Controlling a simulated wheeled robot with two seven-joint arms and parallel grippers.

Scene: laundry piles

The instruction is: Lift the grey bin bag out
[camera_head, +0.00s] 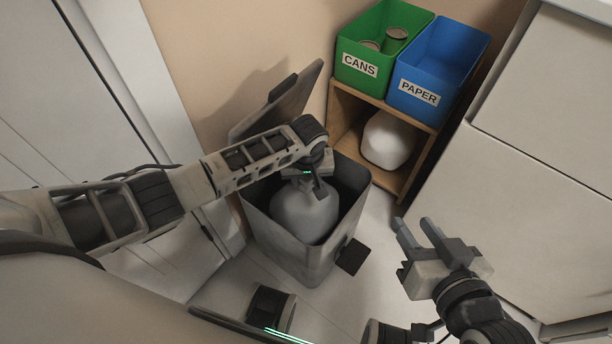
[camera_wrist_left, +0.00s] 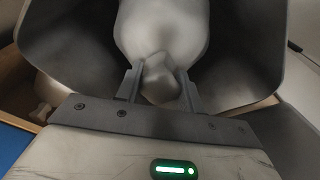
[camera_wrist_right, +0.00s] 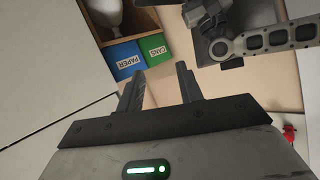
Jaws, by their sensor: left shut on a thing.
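The grey bin bag (camera_head: 305,212) sits inside the open grey bin (camera_head: 290,252), below the bin's rim in the head view. In the left wrist view the bag (camera_wrist_left: 163,28) hangs between the bin walls, with its gathered neck between my fingers. My left gripper (camera_head: 312,182) is shut on that neck, and its fingers show on both sides in the left wrist view (camera_wrist_left: 160,88). The bin's lid (camera_head: 285,105) stands open at the back. My right gripper (camera_head: 418,232) is open and empty, to the right of the bin; its spread fingers show in the right wrist view (camera_wrist_right: 160,88).
A wooden shelf (camera_head: 428,150) behind the bin carries a green CANS box (camera_head: 361,67) with several cans and a blue PAPER box (camera_head: 419,90). A white bag (camera_head: 386,140) lies in its lower compartment. White cabinets (camera_head: 530,170) stand at the right. A white door (camera_head: 75,90) is at the left.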

